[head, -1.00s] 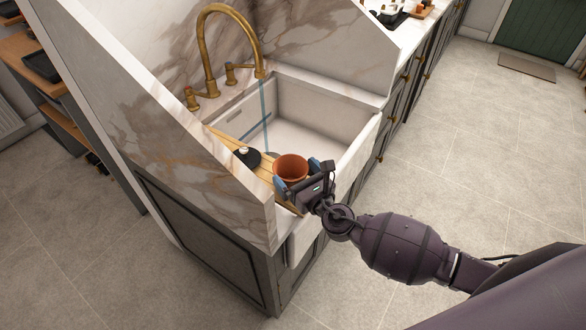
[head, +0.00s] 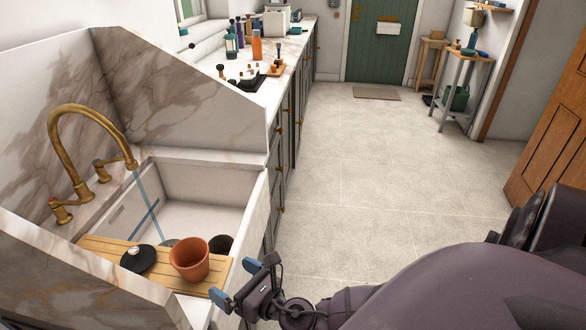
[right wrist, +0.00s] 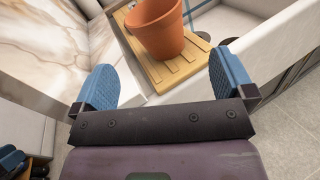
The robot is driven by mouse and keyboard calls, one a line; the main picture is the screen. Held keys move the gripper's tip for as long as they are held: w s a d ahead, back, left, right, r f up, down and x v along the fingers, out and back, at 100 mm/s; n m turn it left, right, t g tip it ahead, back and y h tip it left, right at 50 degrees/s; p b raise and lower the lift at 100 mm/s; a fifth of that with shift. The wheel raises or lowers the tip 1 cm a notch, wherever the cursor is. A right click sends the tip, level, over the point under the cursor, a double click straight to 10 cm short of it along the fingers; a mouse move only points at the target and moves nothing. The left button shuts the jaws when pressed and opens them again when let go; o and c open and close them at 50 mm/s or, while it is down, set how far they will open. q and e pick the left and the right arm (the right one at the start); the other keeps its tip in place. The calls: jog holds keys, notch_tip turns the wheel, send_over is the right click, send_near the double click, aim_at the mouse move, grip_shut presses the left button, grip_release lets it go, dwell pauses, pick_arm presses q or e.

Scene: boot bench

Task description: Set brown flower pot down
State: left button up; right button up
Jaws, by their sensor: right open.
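The brown flower pot (head: 190,260) stands upright on a slatted wooden board (head: 104,246) across the near end of the sink. In the right wrist view the pot (right wrist: 155,30) rests on the board's slats (right wrist: 178,70), beyond my fingertips. My right gripper (head: 238,285) is open and empty, just right of the pot and apart from it. Its two blue fingers show spread wide in the right wrist view (right wrist: 162,80). My left gripper is not in view.
A black round thing (head: 138,258) with a pale knob sits on the board left of the pot. The white sink (head: 200,216) has a brass tap (head: 85,112) with running water. A marble wall (head: 180,105) stands behind. Open tiled floor (head: 385,180) lies to the right.

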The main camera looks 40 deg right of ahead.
jog(key=s+d+f+m+g+h, duration=0.2)
jog(key=s+f+m, duration=0.3)
jog(key=m, duration=1.3)
jog(key=s+d+f+m+g+h, duration=0.2)
jog(key=s+d+f+m+g, duration=0.2)
jog(key=s+m, duration=0.6)
jog(key=shift+d+f+m, duration=0.65)
jog(key=shift+f+m, duration=0.45)
jog(key=shift+m, duration=2.8)
